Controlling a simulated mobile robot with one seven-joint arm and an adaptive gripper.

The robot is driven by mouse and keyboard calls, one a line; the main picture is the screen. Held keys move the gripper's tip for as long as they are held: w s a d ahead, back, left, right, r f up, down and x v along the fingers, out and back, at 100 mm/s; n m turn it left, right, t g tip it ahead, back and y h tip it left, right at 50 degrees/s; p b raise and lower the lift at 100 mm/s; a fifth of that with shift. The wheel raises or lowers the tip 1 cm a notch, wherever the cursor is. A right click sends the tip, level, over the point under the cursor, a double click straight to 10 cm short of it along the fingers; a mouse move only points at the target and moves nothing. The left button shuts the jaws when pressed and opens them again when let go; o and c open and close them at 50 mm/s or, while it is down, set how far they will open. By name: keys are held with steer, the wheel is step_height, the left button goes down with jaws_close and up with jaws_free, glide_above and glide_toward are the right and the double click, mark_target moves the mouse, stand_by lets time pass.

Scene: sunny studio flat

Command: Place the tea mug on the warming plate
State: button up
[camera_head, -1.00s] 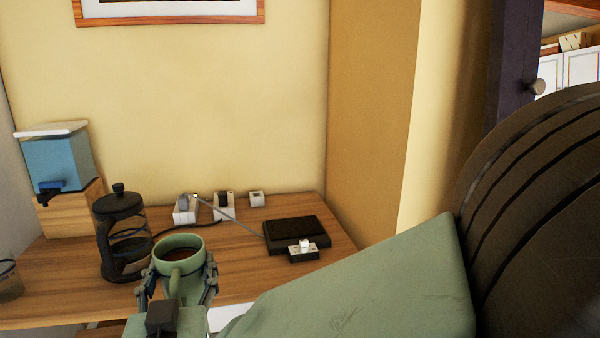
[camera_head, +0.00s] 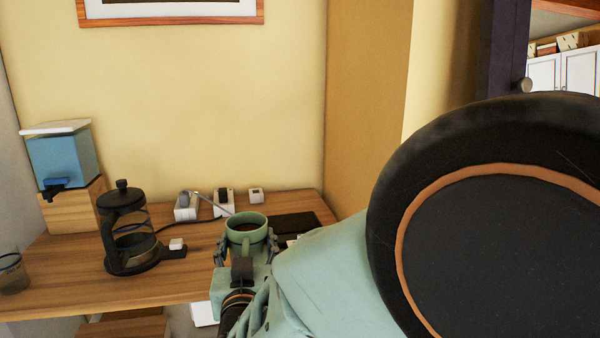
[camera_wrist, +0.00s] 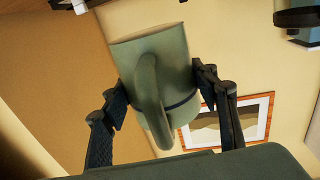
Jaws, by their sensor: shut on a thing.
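The green tea mug (camera_head: 257,245) is upright in the head view with dark liquid inside. My gripper (camera_head: 246,250) is shut on it, one finger on each side. In the wrist view the mug (camera_wrist: 180,60) shows its handle between the fingers of my gripper (camera_wrist: 160,90). The dark flat warming plate (camera_head: 298,224) lies on the counter, to the right of the mug in the picture. My arm and the mug hide part of it. Whether the mug is clear of the counter cannot be told for certain.
White sockets (camera_head: 223,203) and cables lie at the back. A blue dispenser (camera_head: 62,158) and a glass (camera_head: 12,274) are at the left. The wooden counter (camera_head: 70,285) is clear in front.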

steer(key=w+d+f+h, duration=0.1)
steer(key=w+d+f, duration=0.2)
steer(key=d, duration=0.5)
steer(key=w+d+f+m, duration=0.1)
steer(key=w+d+f, duration=0.2)
steer(key=d, duration=0.5)
steer(key=w+d+f+h, duration=0.1)
steer(key=w+d+f, duration=0.2)
steer(key=d, duration=0.5)
step_height(320, 180, up, 21)
steer(key=p, duration=2)
steer(key=shift+w+p, duration=0.25)
steer(key=shift+p, duration=0.15)
steer(key=shift+f, duration=0.15)
